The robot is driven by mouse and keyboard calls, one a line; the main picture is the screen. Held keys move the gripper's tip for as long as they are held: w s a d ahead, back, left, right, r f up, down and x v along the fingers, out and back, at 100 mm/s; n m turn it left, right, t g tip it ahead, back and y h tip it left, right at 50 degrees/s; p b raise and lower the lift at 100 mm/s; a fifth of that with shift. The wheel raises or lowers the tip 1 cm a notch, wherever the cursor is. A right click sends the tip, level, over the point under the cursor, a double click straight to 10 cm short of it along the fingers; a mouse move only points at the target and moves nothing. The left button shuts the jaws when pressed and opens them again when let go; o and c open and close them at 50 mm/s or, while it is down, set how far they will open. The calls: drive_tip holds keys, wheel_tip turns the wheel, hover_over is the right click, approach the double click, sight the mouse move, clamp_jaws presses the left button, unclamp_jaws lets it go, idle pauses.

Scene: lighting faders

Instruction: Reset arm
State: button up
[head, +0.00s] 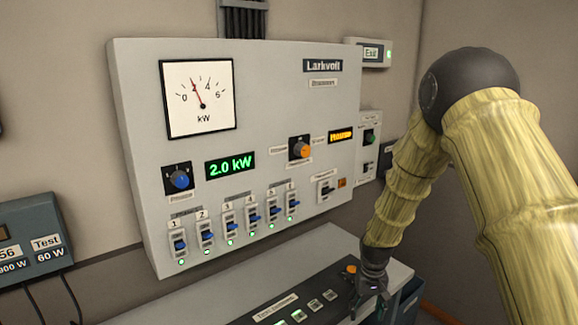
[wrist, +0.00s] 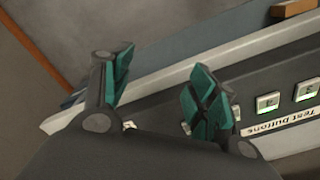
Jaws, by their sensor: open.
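My gripper (head: 369,301) is at the lower right of the head view, pointing down above the right end of the dark test-button panel (head: 262,309). My arm bends down to it from the right. In the wrist view my gripper (wrist: 160,92) has its two teal-padded fingers apart with nothing between them. The fingers hide part of the panel. I cannot tell whether a fingertip touches it.
The grey Larkvolt panel (head: 265,105) on the wall carries a kW dial (head: 199,98), a green 2.0 kW display (head: 230,165), knobs and a row of switches with blue levers. A test box (head: 35,245) is at the left. Lit test buttons (wrist: 268,102) lie right of my gripper.

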drive_tip(key=s+f, duration=1.1)
drive_tip(key=f, duration=0.2)
drive_tip(key=s+f, duration=0.3)
drive_tip(key=s, duration=0.8)
drive_tip(key=s+f, duration=0.3)
drive_tip(key=s, duration=0.7)
drive_tip(key=s+f, duration=0.4)
drive_tip(key=s, duration=0.7)
drive_tip(key=shift+s+d, duration=0.15)
drive_tip(key=shift+s, duration=0.15)
drive_tip(key=shift+f, duration=0.1)
